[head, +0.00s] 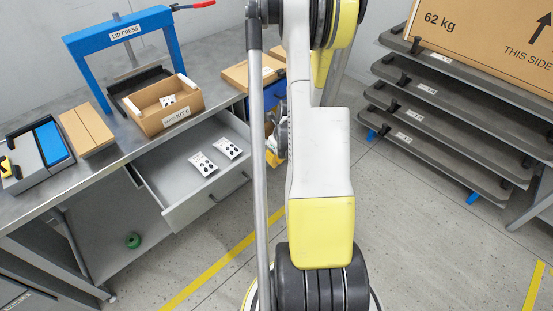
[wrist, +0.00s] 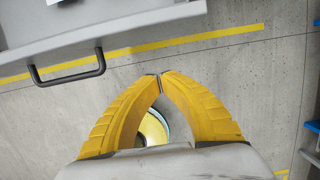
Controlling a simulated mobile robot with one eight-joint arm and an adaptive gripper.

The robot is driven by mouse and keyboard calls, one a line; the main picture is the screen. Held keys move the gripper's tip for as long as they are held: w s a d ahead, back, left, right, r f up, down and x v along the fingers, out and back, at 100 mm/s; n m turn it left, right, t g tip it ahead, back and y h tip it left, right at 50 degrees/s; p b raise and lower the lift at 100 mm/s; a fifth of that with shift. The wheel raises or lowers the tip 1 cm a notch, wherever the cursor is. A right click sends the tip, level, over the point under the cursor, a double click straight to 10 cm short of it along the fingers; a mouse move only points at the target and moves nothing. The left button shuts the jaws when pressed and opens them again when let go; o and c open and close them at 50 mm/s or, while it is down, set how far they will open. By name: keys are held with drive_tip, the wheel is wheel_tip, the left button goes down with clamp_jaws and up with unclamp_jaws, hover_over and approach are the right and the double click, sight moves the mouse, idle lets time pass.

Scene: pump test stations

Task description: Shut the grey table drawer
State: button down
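The grey table drawer (head: 180,212) is pulled out from under the grey worktable in the head view. Two white cards with black spots (head: 203,164) lie inside it. In the wrist view the drawer's front edge (wrist: 150,22) shows at the top left, with a dark bar handle (wrist: 70,76) on it. My gripper (wrist: 158,75) has yellow fingers whose tips meet, with nothing between them. It is to the right of the handle and apart from it, over the floor in the picture. In the head view I cannot make out the fingers beside my arm.
On the table (head: 100,165) stand a blue lid press (head: 120,32), a cardboard kit box (head: 165,112), a closed carton (head: 87,132) and a grey tray (head: 36,158). A rack of dark shelves (head: 440,120) stands right. The floor in front is clear.

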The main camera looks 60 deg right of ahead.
drive_tip(key=shift+w+d+f+b, duration=0.2)
drive_tip(key=shift+w+f+b, duration=0.25)
drive_tip(key=shift+w, duration=0.3)
drive_tip(key=shift+w+d+f+b, duration=0.15)
drive_tip(key=shift+w+f+b, duration=0.15)
drive_tip(key=shift+w+f, duration=0.4)
drive_tip(key=shift+w+d+f+b, duration=0.2)
drive_tip(key=shift+w+f+b, duration=0.15)
drive_tip(key=shift+w, duration=0.5)
